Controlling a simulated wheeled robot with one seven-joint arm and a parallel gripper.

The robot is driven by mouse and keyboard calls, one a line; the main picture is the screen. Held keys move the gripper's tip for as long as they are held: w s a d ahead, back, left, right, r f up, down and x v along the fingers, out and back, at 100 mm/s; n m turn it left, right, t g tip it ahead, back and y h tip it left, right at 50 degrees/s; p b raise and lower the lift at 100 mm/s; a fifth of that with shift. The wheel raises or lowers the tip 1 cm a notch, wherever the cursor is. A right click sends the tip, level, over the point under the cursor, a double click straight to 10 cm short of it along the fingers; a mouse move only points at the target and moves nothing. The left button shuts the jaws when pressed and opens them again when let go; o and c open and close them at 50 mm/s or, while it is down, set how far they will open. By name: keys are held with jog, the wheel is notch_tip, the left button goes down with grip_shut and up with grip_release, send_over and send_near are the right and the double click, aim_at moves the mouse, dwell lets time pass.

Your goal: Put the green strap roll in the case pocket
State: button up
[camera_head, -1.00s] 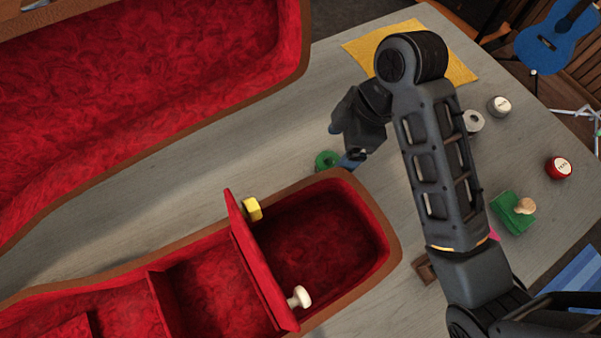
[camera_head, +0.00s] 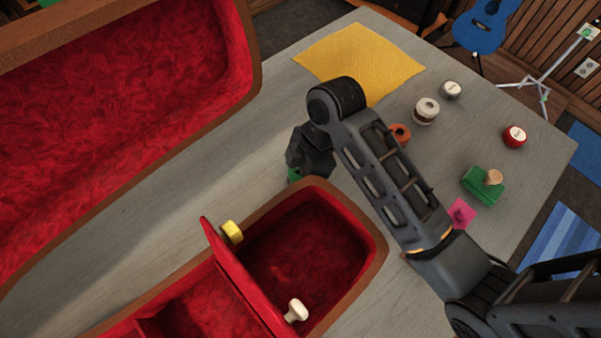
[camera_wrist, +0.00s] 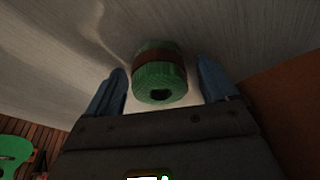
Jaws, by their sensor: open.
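The green strap roll (camera_wrist: 160,77) stands on the table between the two blue fingertips of my gripper (camera_wrist: 162,85) in the wrist view. It has a brown band and a dark hole in its end. The fingers are open, with a gap on each side of the roll. In the head view, my arm hides most of the roll (camera_head: 294,175), and only a green sliver shows below the gripper. The case pocket (camera_head: 315,245) is a red-lined compartment at the end of the open case, just below the gripper. Its red lid (camera_head: 240,280) stands raised, with a yellow knob and a white knob.
The case's large red-lined lid (camera_head: 120,110) fills the upper left. A yellow cloth (camera_head: 360,58) lies behind my arm. Tape rolls (camera_head: 426,111), a red tin (camera_head: 515,136), a green block (camera_head: 483,186) and a pink piece (camera_head: 461,212) lie to the right.

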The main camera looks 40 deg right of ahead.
jog(key=c, duration=1.3)
jog(key=shift+o, duration=0.2)
jog(key=shift+r, duration=0.15)
